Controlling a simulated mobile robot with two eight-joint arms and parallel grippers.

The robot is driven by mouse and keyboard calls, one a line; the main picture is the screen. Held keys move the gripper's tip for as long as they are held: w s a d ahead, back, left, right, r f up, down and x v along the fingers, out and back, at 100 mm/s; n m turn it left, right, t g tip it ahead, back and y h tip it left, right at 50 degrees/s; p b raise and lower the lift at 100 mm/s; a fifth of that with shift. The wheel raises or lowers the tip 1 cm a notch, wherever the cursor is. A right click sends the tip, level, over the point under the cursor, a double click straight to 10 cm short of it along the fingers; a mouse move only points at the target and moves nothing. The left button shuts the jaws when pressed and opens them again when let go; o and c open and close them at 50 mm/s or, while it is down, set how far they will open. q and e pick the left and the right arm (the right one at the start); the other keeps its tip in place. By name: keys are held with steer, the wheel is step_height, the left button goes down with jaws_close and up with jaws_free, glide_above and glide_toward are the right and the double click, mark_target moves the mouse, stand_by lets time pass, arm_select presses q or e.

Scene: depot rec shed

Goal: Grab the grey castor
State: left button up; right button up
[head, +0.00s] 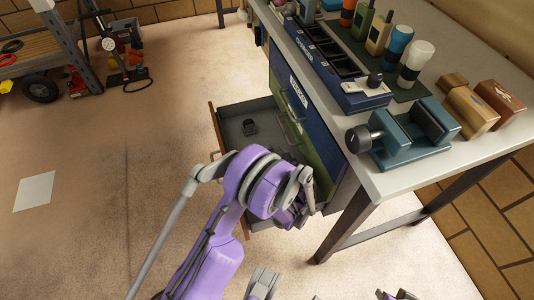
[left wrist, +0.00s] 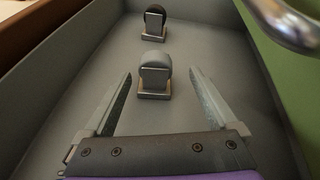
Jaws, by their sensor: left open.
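The grey castor (left wrist: 155,72), with a rounded grey wheel on a pale square base, stands on the drawer floor in the left wrist view. My left gripper (left wrist: 160,74) is open, with its fingertips to either side of the castor's near part and no visible contact. In the head view the left gripper (head: 292,214) is low in the open drawer, partly hidden by my purple arm. A second castor with a darker wheel (left wrist: 154,20) stands farther back; a dark castor (head: 249,127) also shows in the head view. The grey one appears hidden there by my arm.
The open drawer (head: 232,106) has grey walls close around the left gripper. A metal handle (left wrist: 285,22) on a green front overhangs at right. The bench (head: 410,165) above holds a blue-grey vise (head: 415,132), bottles and wooden blocks. The floor at left is mostly clear.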

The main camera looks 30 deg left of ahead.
arm_select(q)
steer(key=x, duration=0.4)
steer(key=shift+s+a+r+b, duration=0.1)
steer(key=shift+s+a+b, duration=0.05)
steer(key=shift+s+b, duration=0.2)
steer(key=shift+w+a, duration=0.25)
jaws_close()
